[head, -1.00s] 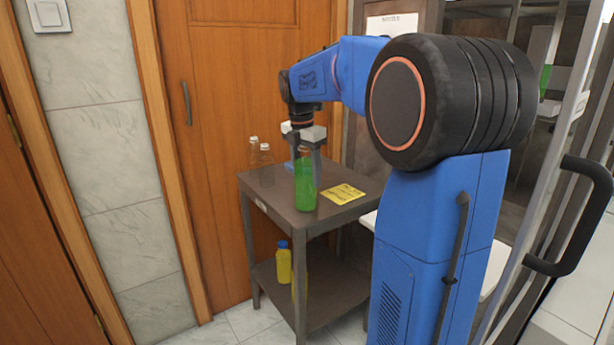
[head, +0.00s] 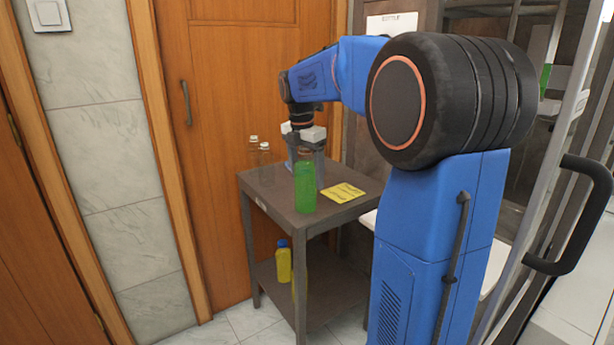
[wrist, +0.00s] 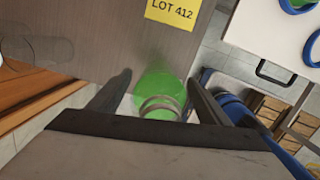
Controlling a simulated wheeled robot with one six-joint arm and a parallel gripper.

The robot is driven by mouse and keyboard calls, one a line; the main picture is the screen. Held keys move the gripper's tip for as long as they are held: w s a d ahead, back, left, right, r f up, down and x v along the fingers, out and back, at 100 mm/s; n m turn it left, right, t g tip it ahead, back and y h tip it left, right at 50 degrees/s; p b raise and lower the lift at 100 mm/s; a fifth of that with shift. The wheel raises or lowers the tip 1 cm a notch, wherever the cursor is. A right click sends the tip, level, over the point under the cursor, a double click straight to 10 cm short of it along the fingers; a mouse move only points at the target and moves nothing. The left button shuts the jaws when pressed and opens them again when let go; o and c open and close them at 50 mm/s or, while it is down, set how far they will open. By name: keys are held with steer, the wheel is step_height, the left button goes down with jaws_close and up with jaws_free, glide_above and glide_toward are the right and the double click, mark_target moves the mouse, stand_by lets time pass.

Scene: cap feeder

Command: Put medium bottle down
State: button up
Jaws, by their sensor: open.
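A green translucent bottle (head: 305,188) stands upright on the top of a grey two-level cart (head: 270,204), near its front edge. I take it as the medium bottle. My gripper (head: 305,155) points down over it with the fingers at its upper part. In the wrist view the bottle (wrist: 160,90) shows from above, its ringed neck between the two fingers of my gripper (wrist: 158,78). The fingers are open, with a gap visible on the left. Contact on the right cannot be told.
Two clear bottles (head: 265,165) stand at the cart's back left. A yellow label (head: 342,193) lies right of the green bottle and reads "LOT 412" in the wrist view. A yellow bottle with a blue cap (head: 284,262) stands on the lower shelf. A wooden door (head: 230,120) is behind.

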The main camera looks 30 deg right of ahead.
steer(key=r, duration=0.3)
steer(key=a+r, duration=0.1)
steer(key=r, duration=0.7)
steer(key=shift+s+a+r, duration=0.15)
steer(key=shift+a+r, duration=0.05)
steer(key=shift+r, duration=0.05)
